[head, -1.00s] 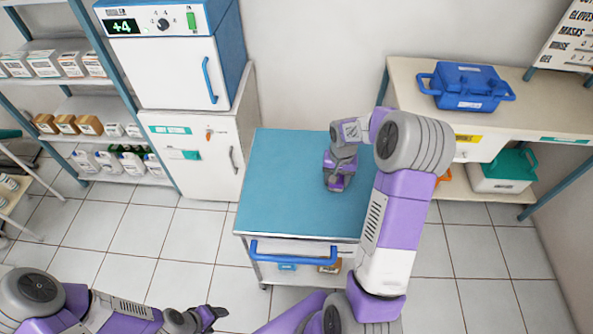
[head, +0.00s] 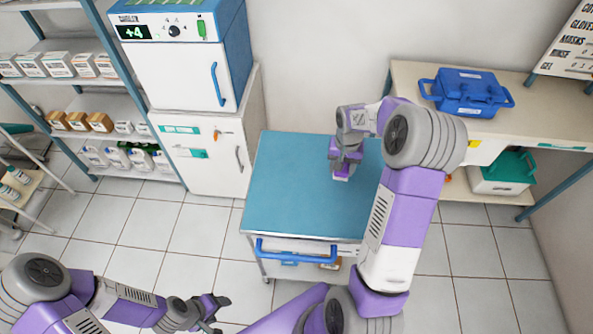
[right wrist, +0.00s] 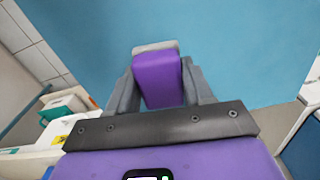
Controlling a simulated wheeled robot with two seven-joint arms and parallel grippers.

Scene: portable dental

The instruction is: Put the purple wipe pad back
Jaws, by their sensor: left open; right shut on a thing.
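The purple wipe pad (right wrist: 158,80) shows in the right wrist view as a purple block with a pale grey far edge, between the fingers of my right gripper (right wrist: 160,92). My right gripper is shut on it, over the blue-green top of the cart (head: 285,195). In the head view my right gripper (head: 342,172) is above the right part of that top, and the pad is hard to tell from my purple arm parts. I cannot tell whether the pad touches the top. My left gripper (head: 214,308) is open and empty, low in front of the cart.
The cart top is otherwise bare, with a blue handle (head: 300,250) in front. A white cabinet with an incubator-like box (head: 180,70) stands behind left. A bench with a blue case (head: 466,92) stands right. Shelves (head: 85,85) hold boxes and bottles at far left.

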